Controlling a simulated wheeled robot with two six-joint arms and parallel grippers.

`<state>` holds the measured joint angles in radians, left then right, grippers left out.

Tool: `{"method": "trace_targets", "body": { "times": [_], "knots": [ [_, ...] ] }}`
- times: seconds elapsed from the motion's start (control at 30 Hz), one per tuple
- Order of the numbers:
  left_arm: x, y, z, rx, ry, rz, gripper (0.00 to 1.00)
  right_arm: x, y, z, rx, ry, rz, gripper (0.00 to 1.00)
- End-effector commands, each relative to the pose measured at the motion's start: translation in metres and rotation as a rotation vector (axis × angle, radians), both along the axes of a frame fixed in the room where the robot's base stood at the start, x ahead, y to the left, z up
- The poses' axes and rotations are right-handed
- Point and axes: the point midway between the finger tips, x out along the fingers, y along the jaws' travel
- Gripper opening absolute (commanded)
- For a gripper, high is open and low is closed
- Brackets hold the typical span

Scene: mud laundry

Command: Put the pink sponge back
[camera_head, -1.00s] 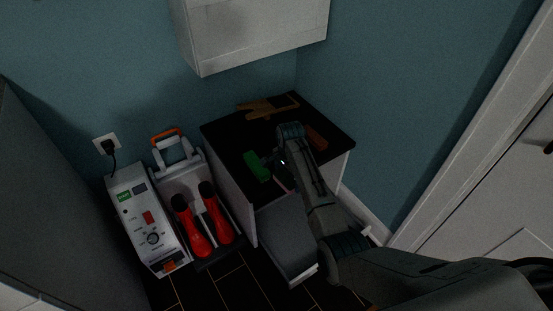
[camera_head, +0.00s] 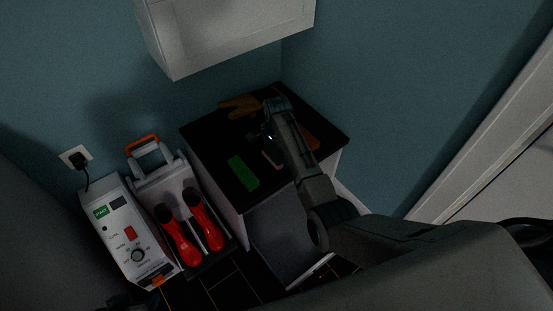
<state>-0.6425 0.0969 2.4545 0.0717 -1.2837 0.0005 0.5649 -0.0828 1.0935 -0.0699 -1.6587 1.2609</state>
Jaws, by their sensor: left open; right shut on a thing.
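The pink sponge (camera_head: 272,159) shows as a small pink edge over the dark top of the low cabinet, mostly hidden by my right arm. My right gripper (camera_head: 268,147) is shut on it; the fingers are dark and partly hidden by the wrist. I cannot tell whether the sponge touches the top. A green sponge (camera_head: 242,173) lies to the left of it on the cabinet top (camera_head: 212,140). My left gripper (camera_head: 124,301) is only a dark piece at the bottom left edge, away from the sponges.
A brown glove-like thing (camera_head: 236,106) lies at the back of the cabinet top, and an orange-brown block (camera_head: 309,139) lies to the right, partly behind my arm. A white machine (camera_head: 128,232) and a carrier with red-handled things (camera_head: 181,243) stand to the left. A wall cabinet (camera_head: 230,35) hangs above.

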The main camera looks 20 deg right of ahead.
Motion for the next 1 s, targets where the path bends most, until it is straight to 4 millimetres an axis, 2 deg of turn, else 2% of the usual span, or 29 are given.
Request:
{"method": "trace_targets", "body": {
  "times": [0.3,0.63,0.67,0.73,1.0],
  "knots": [
    [0.005,-0.007,-0.008,-0.035,-0.064,0.002,0.6,0.0,-0.001,-0.037,0.0,0.001,0.0,0.6],
    [0.006,-0.007,-0.006,-0.036,-0.066,0.001,0.6,0.0,0.0,-0.04,0.0,0.001,0.0,0.6],
    [0.006,-0.007,-0.006,-0.036,-0.067,0.001,0.6,0.0,0.0,-0.04,0.0,0.001,0.0,0.87],
    [0.006,-0.007,-0.006,-0.036,-0.067,0.001,0.6,0.0,0.0,-0.039,0.0,0.0,0.0,1.0],
    [0.006,-0.007,-0.006,-0.036,-0.067,0.001,0.6,0.0,0.0,-0.037,0.0,0.0,0.0,1.0]
  ]
}}
